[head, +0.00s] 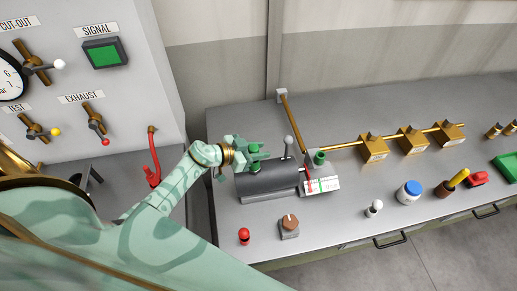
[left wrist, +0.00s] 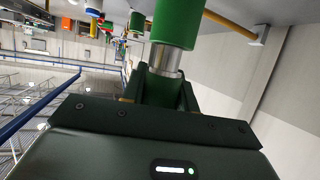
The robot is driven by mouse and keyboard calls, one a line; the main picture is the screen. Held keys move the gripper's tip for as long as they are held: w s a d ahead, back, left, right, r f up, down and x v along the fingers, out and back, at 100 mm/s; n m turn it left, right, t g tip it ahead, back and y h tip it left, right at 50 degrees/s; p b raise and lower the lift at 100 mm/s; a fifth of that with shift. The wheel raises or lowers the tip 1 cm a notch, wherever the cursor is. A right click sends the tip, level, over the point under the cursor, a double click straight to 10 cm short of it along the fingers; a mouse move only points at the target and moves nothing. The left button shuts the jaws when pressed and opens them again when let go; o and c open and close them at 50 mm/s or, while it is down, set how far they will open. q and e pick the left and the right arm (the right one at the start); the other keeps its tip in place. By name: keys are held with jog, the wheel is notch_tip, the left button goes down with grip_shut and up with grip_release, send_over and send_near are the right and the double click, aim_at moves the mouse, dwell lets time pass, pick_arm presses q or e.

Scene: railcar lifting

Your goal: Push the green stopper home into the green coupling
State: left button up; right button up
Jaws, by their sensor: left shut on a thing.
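My left gripper (head: 246,156) reaches in over the left end of the dark grey cylinder and is shut on the green stopper (head: 254,149). In the left wrist view the stopper (left wrist: 175,22) is a green cylinder with a bright metal neck, and the neck is between the fingers (left wrist: 165,92). A short green cylinder, which looks like the green coupling (head: 319,157), stands on a grey block right of the dark cylinder. A smaller green piece (left wrist: 137,22) shows beyond the stopper in the wrist view. The stopper is apart from the coupling. My right gripper is not in view.
The dark grey cylinder (head: 267,183) has an upright lever (head: 289,146) and a white label at its right. A red knob (head: 244,235) and a brown knob on a grey base (head: 289,225) stand in front. Brass blocks (head: 411,141) line a pipe behind. The front bench strip is partly clear.

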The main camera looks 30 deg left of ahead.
pick_arm(q)
jog(key=shift+f+b, duration=0.45)
jog(key=shift+f, duration=0.4)
jog(key=o, duration=1.1)
jog(key=p+v, duration=0.1)
jog(key=v, duration=1.5)
jog(key=shift+s+a, duration=0.1)
jog(key=shift+s, duration=0.05)
jog(key=shift+f, duration=0.1)
